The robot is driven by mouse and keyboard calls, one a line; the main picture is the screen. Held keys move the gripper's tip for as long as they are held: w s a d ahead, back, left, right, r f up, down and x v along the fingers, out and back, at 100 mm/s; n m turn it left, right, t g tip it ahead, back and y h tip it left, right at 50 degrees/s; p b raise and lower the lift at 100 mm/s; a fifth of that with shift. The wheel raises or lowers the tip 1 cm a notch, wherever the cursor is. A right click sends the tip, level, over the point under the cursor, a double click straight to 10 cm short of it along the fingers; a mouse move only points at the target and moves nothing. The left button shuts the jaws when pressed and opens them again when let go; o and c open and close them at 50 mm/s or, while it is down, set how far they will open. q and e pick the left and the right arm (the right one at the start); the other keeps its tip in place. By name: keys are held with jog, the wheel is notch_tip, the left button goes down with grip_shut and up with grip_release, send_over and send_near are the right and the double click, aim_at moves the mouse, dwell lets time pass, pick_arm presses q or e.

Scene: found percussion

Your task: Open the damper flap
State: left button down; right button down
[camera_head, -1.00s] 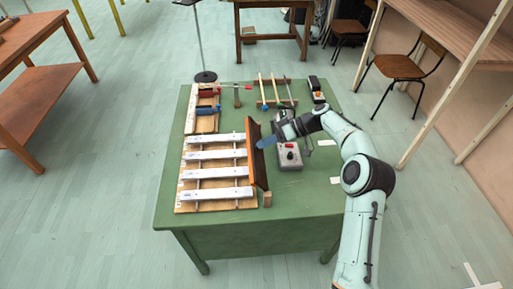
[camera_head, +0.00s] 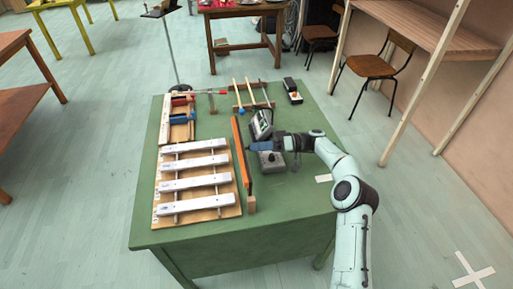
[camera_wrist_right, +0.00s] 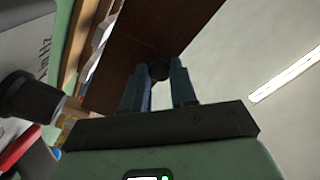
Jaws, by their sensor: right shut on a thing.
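The damper flap (camera_head: 242,166) is a long brown board with an orange edge, along the right side of the white metal bars (camera_head: 196,161). In the head view it stands close to upright, seen nearly edge-on. My right gripper (camera_head: 243,150) reaches it from the right. In the right wrist view, the flap's dark brown face (camera_wrist_right: 140,40) fills the upper middle, and my right gripper (camera_wrist_right: 159,70) is shut on its small dark round knob (camera_wrist_right: 158,71). My left gripper is not in view.
The grey control box (camera_head: 272,161) with a dark knob sits just right of the flap, under my right arm. A small device with a screen (camera_head: 261,123) stands behind it. The green tabletop (camera_head: 290,210) is clear at front right.

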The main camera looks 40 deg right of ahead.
jog(key=shift+f, duration=0.1)
jog(key=c, duration=0.9)
grip_release()
jog(key=shift+a, duration=0.1)
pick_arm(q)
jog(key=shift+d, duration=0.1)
